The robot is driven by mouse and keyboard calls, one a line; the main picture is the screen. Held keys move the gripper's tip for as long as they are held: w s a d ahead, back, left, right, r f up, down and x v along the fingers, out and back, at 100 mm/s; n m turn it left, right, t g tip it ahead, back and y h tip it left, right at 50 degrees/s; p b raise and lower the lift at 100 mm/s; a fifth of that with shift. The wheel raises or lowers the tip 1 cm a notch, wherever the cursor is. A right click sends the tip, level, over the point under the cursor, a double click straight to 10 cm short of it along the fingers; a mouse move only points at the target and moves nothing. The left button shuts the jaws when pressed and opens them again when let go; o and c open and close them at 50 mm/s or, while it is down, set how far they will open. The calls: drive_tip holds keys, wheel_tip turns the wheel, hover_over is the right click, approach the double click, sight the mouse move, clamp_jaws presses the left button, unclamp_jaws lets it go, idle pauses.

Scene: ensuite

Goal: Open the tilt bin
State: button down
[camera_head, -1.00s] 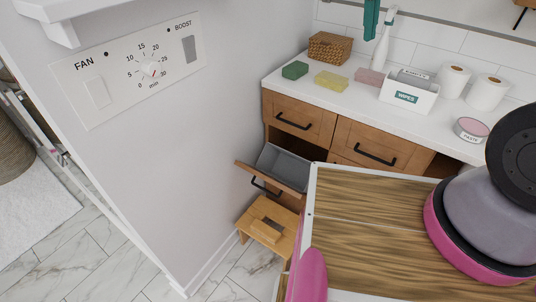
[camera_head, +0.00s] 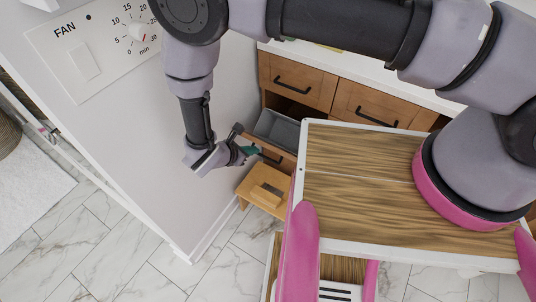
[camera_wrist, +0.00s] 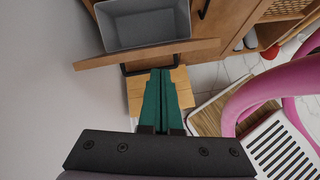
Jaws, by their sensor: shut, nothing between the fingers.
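The tilt bin is a wooden front panel (camera_head: 279,156) with a grey liner (camera_head: 277,130), low in the cabinet beside the wall. It is tilted outward, and the liner's inside shows. In the wrist view, the liner (camera_wrist: 146,25) is at the top, with the panel's edge (camera_wrist: 110,58) below it. Part of the black handle (camera_wrist: 133,69) shows under that edge. My gripper (camera_head: 256,150) is at the panel's outer side, near the handle. Its green fingers (camera_wrist: 160,74) are together and empty. I cannot tell whether they touch the handle or panel.
A small wooden stool (camera_head: 265,190) stands on the floor below the bin. Two closed drawers, one of them this drawer (camera_head: 297,80), sit above and right. The wall with the fan panel (camera_head: 87,60) is close on the left. Marble floor (camera_head: 130,240) is clear at lower left.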

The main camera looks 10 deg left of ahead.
drive_tip(key=s+f+n+t+y, duration=0.1)
drive_tip(key=s+f+n, duration=0.25)
drive_tip(key=f, duration=0.35)
drive_tip(key=w+d+f, duration=0.4)
drive_tip(key=w+d, duration=0.1)
drive_tip(key=w, duration=0.4)
drive_tip(key=shift+w, duration=0.4)
drive_tip(key=w+r, duration=0.1)
drive_tip(key=w+d+r, duration=0.1)
drive_tip(key=w, duration=0.1)
drive_tip(key=shift+w+d+r, duration=0.1)
drive_tip(key=shift+d+r, duration=0.1)
drive_tip(key=shift+r, duration=0.2)
drive_tip(key=shift+f, duration=0.1)
